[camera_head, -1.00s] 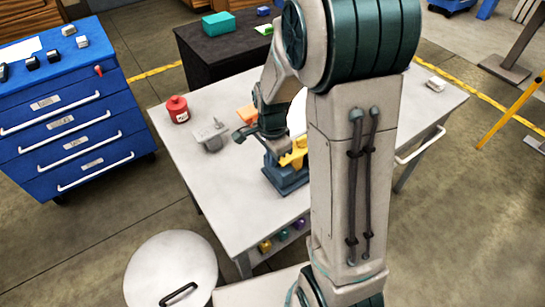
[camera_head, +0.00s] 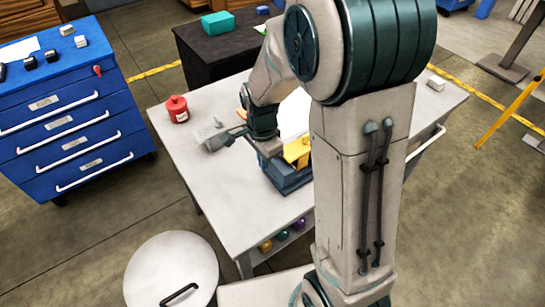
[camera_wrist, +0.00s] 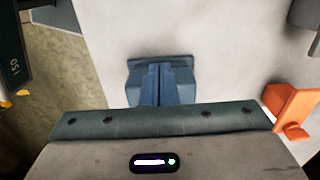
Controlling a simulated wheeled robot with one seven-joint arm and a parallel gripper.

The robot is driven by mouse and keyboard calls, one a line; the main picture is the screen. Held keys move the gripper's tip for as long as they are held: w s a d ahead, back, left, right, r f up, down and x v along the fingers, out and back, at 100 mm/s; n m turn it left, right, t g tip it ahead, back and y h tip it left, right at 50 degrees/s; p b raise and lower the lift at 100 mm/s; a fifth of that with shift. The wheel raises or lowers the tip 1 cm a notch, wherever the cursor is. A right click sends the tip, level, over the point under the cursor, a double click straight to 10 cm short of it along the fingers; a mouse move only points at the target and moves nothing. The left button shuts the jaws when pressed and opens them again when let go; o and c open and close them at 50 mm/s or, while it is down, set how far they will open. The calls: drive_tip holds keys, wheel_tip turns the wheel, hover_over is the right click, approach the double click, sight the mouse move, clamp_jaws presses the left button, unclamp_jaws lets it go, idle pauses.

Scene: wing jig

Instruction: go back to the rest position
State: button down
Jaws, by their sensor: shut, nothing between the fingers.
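My gripper (camera_head: 230,137) is at the end of my bent arm, above the light grey workbench (camera_head: 190,165). Its fingers (camera_wrist: 160,84) are together and empty in the wrist view. A blue fixture (camera_head: 290,180) with a yellow piece (camera_head: 297,150) on it stands just right of and below the gripper, partly hidden by my arm. A grey part (camera_head: 211,138) is on the bench left of the gripper. An orange part (camera_wrist: 291,105) shows at the right of the wrist view.
A red canister (camera_head: 177,108) stands at the bench's back left. A blue drawer cabinet (camera_head: 65,125) is at left, a dark cabinet (camera_head: 207,60) behind. A round grey lid (camera_head: 172,270) with a handle is in front.

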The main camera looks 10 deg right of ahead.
wheel_tip(320, 180, up, 9)
drive_tip(key=shift+d, duration=0.25)
drive_tip(key=shift+r, duration=0.15)
drive_tip(key=s+d+r+n+t, duration=0.1)
drive_tip(key=s+d+r+n, duration=0.1)
drive_tip(key=s+n, duration=0.4)
drive_tip(key=s+d+r+n+t, duration=0.2)
drive_tip(key=s+d+n, duration=0.1)
drive_tip(key=s+n, duration=0.4)
drive_tip(key=shift+s+n, duration=0.3)
drive_tip(key=shift+s, duration=0.3)
